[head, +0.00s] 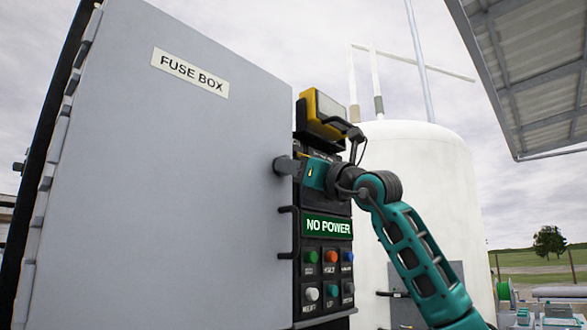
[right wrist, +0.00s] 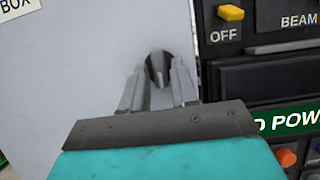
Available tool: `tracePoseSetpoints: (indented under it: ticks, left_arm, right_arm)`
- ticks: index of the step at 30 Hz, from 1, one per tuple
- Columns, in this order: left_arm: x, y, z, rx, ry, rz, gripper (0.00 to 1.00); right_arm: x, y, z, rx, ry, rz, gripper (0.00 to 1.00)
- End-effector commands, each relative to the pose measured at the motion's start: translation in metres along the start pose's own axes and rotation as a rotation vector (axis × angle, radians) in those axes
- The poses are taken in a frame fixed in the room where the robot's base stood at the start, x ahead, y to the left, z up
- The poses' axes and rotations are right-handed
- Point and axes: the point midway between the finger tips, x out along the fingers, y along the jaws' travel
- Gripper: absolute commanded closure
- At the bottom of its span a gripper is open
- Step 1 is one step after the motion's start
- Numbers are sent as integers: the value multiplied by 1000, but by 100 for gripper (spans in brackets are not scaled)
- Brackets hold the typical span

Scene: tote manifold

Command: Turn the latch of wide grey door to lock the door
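The wide grey door (head: 170,190) carries a "FUSE BOX" label (head: 190,72) and fills the left of the head view. It also shows as the pale surface in the right wrist view (right wrist: 80,80). My right gripper (head: 284,166) is at the door's right edge, its arm coming in from the lower right. In the right wrist view, a small dark latch (right wrist: 157,66) sits between the two fingertips, which appear closed against its sides. In the head view the gripper mostly hides the latch. My left gripper is not in view.
Right of the door is a black control panel with a "NO POWER" display (head: 327,226), several coloured buttons and a yellow lamp (head: 320,110) on top. An orange-yellow switch (right wrist: 231,13) is close by in the right wrist view. A white tank (head: 430,170) stands behind.

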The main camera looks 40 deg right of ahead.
Motion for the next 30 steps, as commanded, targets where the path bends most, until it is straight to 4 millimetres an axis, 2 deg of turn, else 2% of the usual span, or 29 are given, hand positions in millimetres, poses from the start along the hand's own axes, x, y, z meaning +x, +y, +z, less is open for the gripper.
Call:
tracePoseSetpoints:
  ticks: [1, 9, 20, 30]
  left_arm:
    - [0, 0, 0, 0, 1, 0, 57]
    - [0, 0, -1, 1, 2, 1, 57]
    - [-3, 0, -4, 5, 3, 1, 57]
    - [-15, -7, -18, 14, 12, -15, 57]
  right_arm:
    - [0, 0, 0, 0, 0, -1, 77]
    - [0, 0, 0, 0, 0, -1, 100]
    - [0, -1, 1, -17, 1, 6, 100]
    - [2, -4, 3, -184, 5, 75, 100]
